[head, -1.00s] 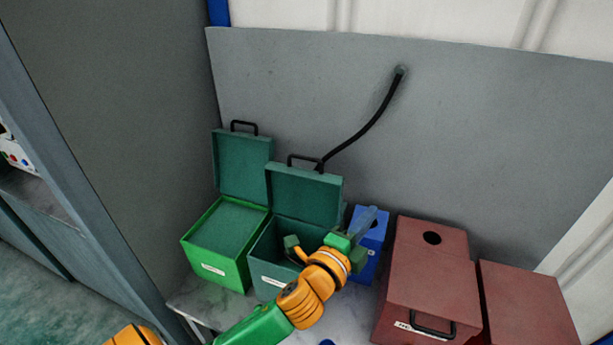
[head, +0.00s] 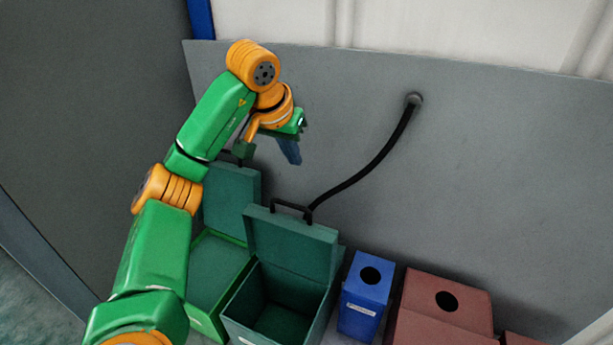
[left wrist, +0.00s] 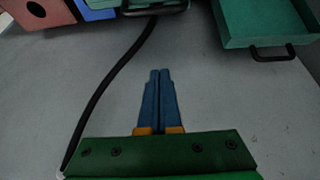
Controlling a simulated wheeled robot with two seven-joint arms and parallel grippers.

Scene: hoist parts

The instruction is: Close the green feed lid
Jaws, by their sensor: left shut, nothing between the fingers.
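Two open green boxes stand side by side at the wall. The left, brighter green box (head: 209,318) has its lid (head: 232,193) standing upright, partly hidden by my left arm. The right, darker green box (head: 279,312) is open and looks empty, and its lid (head: 291,243) stands upright with a black handle on top. I cannot tell which lid is the feed lid. My left gripper (head: 291,158) is shut and empty, above the lids and apart from them. In the left wrist view its blue fingers (left wrist: 157,90) are together, with the left box's lid (left wrist: 262,22) at upper right.
A black hose (head: 376,157) runs from the grey wall panel (head: 480,180) down to the right lid's handle area. A blue box (head: 364,298) with a round hole and a dark red box (head: 440,318) stand to the right. The panel above them is clear.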

